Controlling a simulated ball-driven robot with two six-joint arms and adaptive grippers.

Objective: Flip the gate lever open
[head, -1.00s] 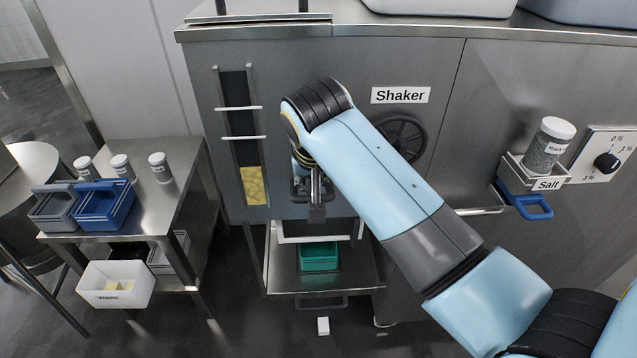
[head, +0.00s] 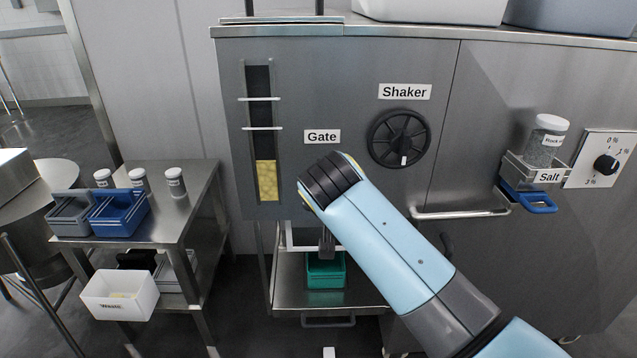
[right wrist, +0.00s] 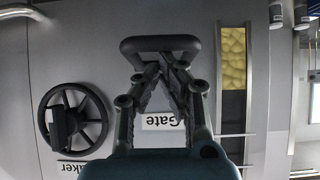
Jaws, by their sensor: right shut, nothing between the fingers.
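The gate lever (right wrist: 160,44) is a dark loop handle in the right wrist view, at the top middle of that upside-down picture. In the head view my right arm hides it, below the Gate label (head: 322,136). My right gripper (right wrist: 162,68) is shut and empty, with its fingertips close together at the lever's bar. I cannot tell whether they touch it. My left gripper is not in view.
The black Shaker handwheel (head: 398,138) is right of the gate. A sight window (head: 266,180) with yellow contents is on the left. A green bin (head: 325,270) stands on a low shelf below. A side table (head: 185,215) carries caddies and jars.

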